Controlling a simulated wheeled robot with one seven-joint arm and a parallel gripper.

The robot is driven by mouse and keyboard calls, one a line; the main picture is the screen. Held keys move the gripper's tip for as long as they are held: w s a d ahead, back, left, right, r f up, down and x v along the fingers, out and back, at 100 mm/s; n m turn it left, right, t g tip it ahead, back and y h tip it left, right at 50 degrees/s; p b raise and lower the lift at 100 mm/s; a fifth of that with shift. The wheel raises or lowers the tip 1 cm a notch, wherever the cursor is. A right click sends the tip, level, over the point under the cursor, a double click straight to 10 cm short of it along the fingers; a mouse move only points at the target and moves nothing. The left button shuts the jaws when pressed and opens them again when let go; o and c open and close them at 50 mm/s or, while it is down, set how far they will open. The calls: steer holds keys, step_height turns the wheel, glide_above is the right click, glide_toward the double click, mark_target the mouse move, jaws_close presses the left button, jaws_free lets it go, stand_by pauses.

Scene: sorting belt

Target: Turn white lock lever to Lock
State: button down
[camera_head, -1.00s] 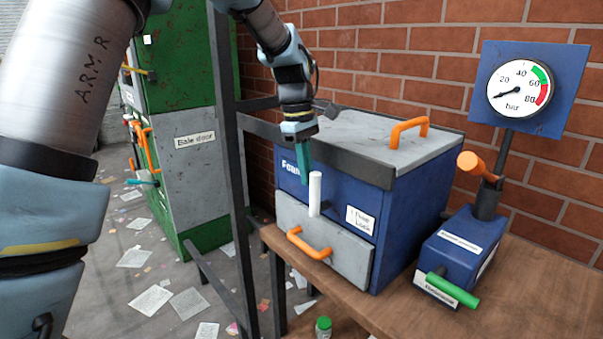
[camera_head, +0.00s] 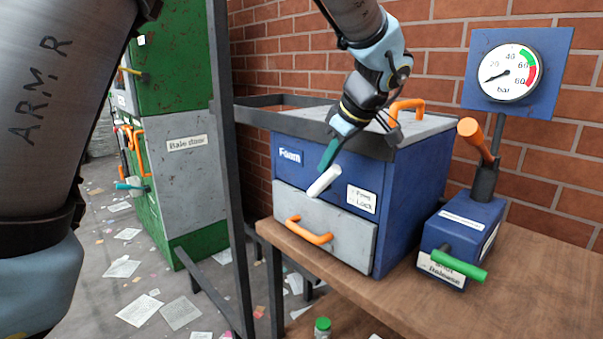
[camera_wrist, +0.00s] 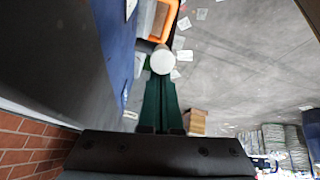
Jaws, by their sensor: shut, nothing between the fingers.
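The white lock lever (camera_head: 324,181) is on the front of the blue foam box (camera_head: 404,203), just above its grey drawer (camera_head: 352,243). The lever is tilted, with its lower end to the left and its upper end to the right, beside the label with the word Lock (camera_head: 361,199). My gripper (camera_head: 327,160) is shut and empty, its teal fingers pointing down at the lever from above. In the wrist view the lever's round white end (camera_wrist: 163,62) is right at the tips of my fingers (camera_wrist: 162,88); I cannot tell if they touch.
An orange drawer handle (camera_head: 306,231) sticks out below the lever. A dark frame post (camera_head: 232,190) stands to the left. To the right are a green handle (camera_head: 460,265), an orange lever (camera_head: 475,138) and a pressure gauge (camera_head: 508,73). The wooden bench (camera_head: 400,303) is mostly clear in front.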

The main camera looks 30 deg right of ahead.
mark_target(329, 184)
steer(key=s+f+t+b, duration=0.1)
steer(key=b, duration=0.2)
steer(key=s+f+t+b, duration=0.1)
steer(key=b, duration=0.2)
steer(key=s+f+t+b, duration=0.1)
steer(key=t+b, duration=0.1)
steer(key=b, duration=0.1)
steer(key=shift+d+f+y, duration=0.15)
steer(key=shift+d+y, duration=0.15)
steer(key=s+f+t+b, duration=0.1)
steer(key=t+b, duration=0.1)
steer(key=b, duration=0.3)
steer(key=f+t+b, duration=0.1)
steer(key=b, duration=0.5)
steer(key=shift+s+d+f+t+y, duration=0.1)
steer(key=shift+s+f+t+y, duration=0.1)
steer(key=shift+s+t+y, duration=0.2)
steer(key=shift+s+f+b, duration=0.1)
steer(key=shift+b, duration=0.4)
